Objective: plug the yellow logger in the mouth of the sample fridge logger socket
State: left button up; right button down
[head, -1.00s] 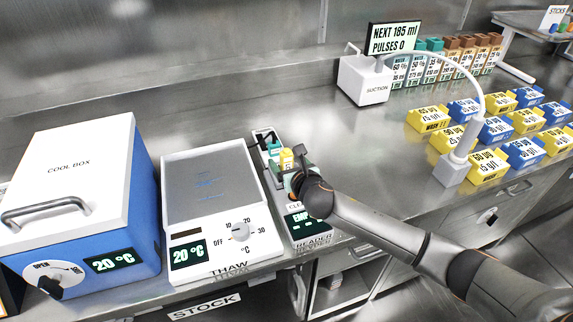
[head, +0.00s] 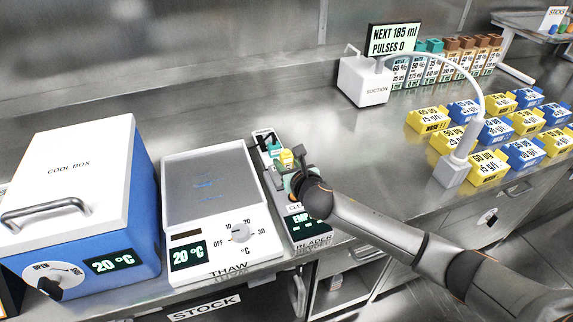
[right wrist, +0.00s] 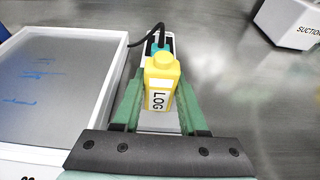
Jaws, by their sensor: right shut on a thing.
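The yellow logger (right wrist: 160,82), a small block with a round cap and a white LOG label, is between the fingers of my right gripper (right wrist: 160,112), which is shut on it. In the head view, the logger (head: 286,157) shows at my right gripper (head: 288,165), over the reader (head: 309,228). I cannot tell whether the logger touches the reader. A teal plug (right wrist: 160,46) with a black cable is just beyond the logger. I cannot make out the sample fridge logger socket. My left gripper is not in view.
The thaw plate (head: 209,188) and cool box (head: 85,180) stand left of the reader. The suction unit (head: 364,82) stands behind, to the right. Several yellow and blue boxes (head: 522,152) fill the right side. The counter middle (head: 345,140) is clear.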

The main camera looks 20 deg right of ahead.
aim_at(287, 152)
dwell(0.3)
jog(key=shift+w+r, duration=0.1)
jog(key=shift+r, duration=0.45)
notch_tip(287, 152, up, 3)
jog(key=shift+f+p, duration=0.1)
jog(key=shift+p, duration=0.35)
jog(key=s+d+r+p, duration=0.1)
jog(key=s+d+r, duration=0.1)
jog(key=s+r, duration=0.7)
jog(key=s, duration=0.5)
jog(key=shift+d+p, duration=0.35)
jog(key=shift+r, duration=0.1)
jog(key=c, duration=0.9)
grip_release()
jog(key=shift+c, duration=0.2)
grip_shut()
